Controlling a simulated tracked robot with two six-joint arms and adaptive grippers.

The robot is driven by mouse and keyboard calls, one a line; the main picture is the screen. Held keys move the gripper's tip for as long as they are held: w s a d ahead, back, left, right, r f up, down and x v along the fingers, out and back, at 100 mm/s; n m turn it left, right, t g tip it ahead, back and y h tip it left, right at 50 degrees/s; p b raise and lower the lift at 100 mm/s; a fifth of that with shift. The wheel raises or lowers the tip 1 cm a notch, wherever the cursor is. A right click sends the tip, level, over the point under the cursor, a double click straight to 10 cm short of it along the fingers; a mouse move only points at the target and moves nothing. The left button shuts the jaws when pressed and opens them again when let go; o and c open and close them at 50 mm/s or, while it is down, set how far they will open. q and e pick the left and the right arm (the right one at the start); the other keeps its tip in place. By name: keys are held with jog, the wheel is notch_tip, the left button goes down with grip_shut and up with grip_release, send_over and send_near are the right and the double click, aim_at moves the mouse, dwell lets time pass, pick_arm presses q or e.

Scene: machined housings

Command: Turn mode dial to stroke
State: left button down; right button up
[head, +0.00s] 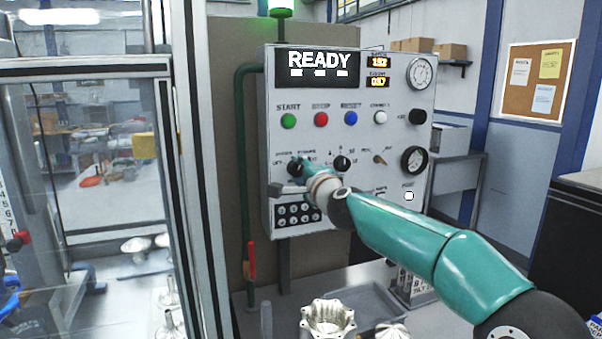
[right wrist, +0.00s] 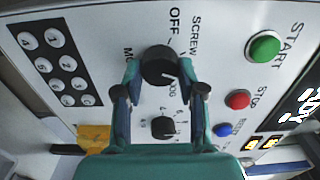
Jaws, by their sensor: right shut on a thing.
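The mode dial (right wrist: 158,64) is a round black knob on the light grey control panel (head: 330,140), with lettering around it including OFF and SCREW. In the right wrist view, it sits between the two fingers of my right gripper (right wrist: 160,80), which are shut on its sides. A small light mark on the knob shows near its lower right rim. In the head view, my right gripper (head: 296,172) reaches the panel's left side and partly covers the knob and its labels. I cannot read a stroke label for certain. My left gripper is not in view.
A smaller black knob (right wrist: 164,127) is close beside the fingers. A black keypad (head: 298,214) lies below the dial, and green (head: 288,121), red (head: 321,119) and blue (head: 351,118) buttons lie above. The display (head: 318,68) reads READY. A machined housing (head: 328,318) stands below.

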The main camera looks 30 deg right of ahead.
jog(key=shift+d+f, duration=0.1)
jog(key=shift+f, duration=0.15)
jog(key=o, duration=1.1)
jog(key=shift+d, duration=0.1)
jog(key=shift+r, duration=0.1)
jog(key=shift+s, duration=0.15)
jog(key=v, duration=1.1)
jog(key=shift+s+a, duration=0.2)
jog(key=shift+s, duration=0.15)
